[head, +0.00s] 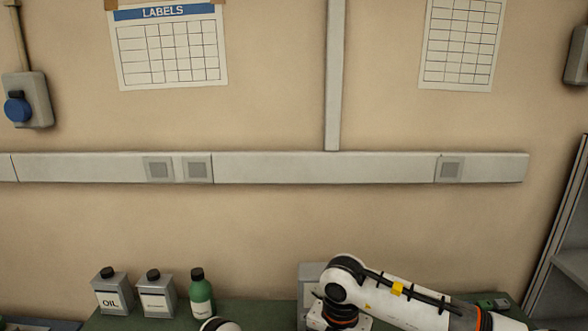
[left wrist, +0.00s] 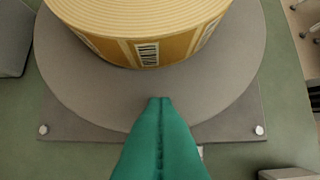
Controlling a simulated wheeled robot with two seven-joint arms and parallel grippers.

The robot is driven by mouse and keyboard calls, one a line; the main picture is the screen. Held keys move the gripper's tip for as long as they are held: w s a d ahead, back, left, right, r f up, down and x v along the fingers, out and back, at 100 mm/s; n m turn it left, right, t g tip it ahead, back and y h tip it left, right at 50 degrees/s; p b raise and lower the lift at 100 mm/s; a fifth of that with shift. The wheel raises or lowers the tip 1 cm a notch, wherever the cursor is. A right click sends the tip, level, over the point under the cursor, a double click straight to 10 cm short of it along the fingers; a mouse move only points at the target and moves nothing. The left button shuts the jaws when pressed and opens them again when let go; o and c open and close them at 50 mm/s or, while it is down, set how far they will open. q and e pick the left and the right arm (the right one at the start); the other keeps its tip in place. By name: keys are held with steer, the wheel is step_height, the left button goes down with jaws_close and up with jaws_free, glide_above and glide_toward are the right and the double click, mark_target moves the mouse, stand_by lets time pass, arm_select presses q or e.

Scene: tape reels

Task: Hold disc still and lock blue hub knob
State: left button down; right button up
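In the left wrist view, a broad grey disc (left wrist: 90,97) lies over a darker square base plate (left wrist: 242,127) with bolts at its corners. A yellow-orange ribbed roll (left wrist: 130,22) with barcode labels sits on the disc. My left gripper (left wrist: 160,99) has its teal fingers together, with only a seam between them and nothing seen held. Its tips overlap the disc's near part in the picture; I cannot tell whether they touch it. The blue hub knob is not in view. In the head view my right arm comes in from the right, but its gripper is out of frame.
An oil can (head: 113,296), a second grey can (head: 156,297) and a green bottle (head: 202,297) stand on the green table (head: 255,313) at the back. A wall box (head: 36,100) with a blue cap hangs at far left. A grey shelf (head: 562,245) stands at right.

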arm_select(q)
steer(key=shift+s+a+f, duration=0.1)
steer(key=shift+s+f, duration=0.1)
steer(key=shift+f, duration=0.15)
steer(key=r+p, duration=0.6)
steer(key=shift+w+r, duration=0.25)
steer(key=shift+r, duration=0.1)
steer(key=shift+f, duration=0.1)
arm_select(e)
step_height(320, 180, up, 6)
steer(key=shift+w+f, duration=0.1)
steer(key=shift+f, duration=0.15)
